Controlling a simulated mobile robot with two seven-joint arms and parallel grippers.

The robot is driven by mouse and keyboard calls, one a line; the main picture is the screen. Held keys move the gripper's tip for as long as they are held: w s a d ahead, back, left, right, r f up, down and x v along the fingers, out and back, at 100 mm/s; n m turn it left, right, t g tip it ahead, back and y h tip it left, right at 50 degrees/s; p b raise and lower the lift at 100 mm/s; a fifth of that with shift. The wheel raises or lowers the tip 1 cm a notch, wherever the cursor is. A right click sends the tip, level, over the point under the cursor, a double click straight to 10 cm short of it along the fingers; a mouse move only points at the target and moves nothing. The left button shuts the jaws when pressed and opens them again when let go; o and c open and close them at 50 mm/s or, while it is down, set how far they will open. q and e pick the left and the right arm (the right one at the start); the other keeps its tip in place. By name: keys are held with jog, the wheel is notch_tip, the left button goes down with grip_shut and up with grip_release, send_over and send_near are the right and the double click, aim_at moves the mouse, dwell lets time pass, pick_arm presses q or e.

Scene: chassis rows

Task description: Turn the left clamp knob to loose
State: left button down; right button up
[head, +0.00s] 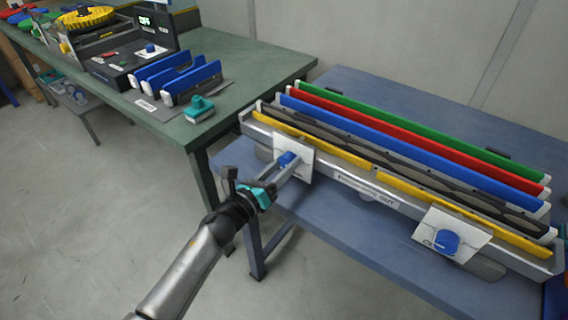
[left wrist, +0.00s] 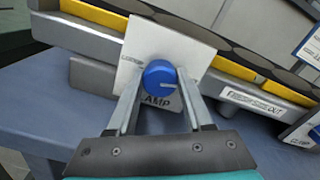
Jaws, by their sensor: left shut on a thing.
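The left clamp knob (head: 287,159) is blue and sits on a white plate (head: 307,160) at the left front of the chassis rack (head: 340,178). In the left wrist view the knob (left wrist: 159,77) shows a pale line on its face, pointing roughly sideways to the right. My left gripper (head: 284,165) is at this knob, its two fingers on either side of it and shut on it. The plate's lettering is partly hidden by the knob and fingers. The right clamp knob (head: 446,241), also blue, sits on its own white plate at the right front. My right gripper is out of view.
The rack holds long green (head: 420,133), red, blue, dark and yellow strips on a blue table (head: 365,89). A green table (head: 240,62) at the back left bears blue holders (head: 190,83), a teal-topped block (head: 199,108) and a dark box with a display. Grey floor is open at left.

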pick_arm(q)
jog(key=n, duration=0.3)
jog(key=shift+n+p, duration=0.35)
jog(key=shift+n, duration=0.05)
jog(key=n+p, duration=0.1)
jog(key=n, duration=0.4)
jog(key=n+p, duration=0.1)
jog(key=n, duration=0.2)
jog(key=n+p, duration=0.1)
jog(key=n, duration=0.2)
jog(key=shift+f+n, duration=0.1)
jog(key=shift+n, duration=0.3)
jog(key=n+p, duration=0.1)
jog(key=n, duration=0.2)
jog(key=shift+n, duration=0.3)
jog(key=n+p, duration=0.1)
jog(key=n, duration=0.4)
jog(key=shift+f, duration=0.1)
jog(key=n, duration=0.4)
jog(key=shift+n, duration=2.4)
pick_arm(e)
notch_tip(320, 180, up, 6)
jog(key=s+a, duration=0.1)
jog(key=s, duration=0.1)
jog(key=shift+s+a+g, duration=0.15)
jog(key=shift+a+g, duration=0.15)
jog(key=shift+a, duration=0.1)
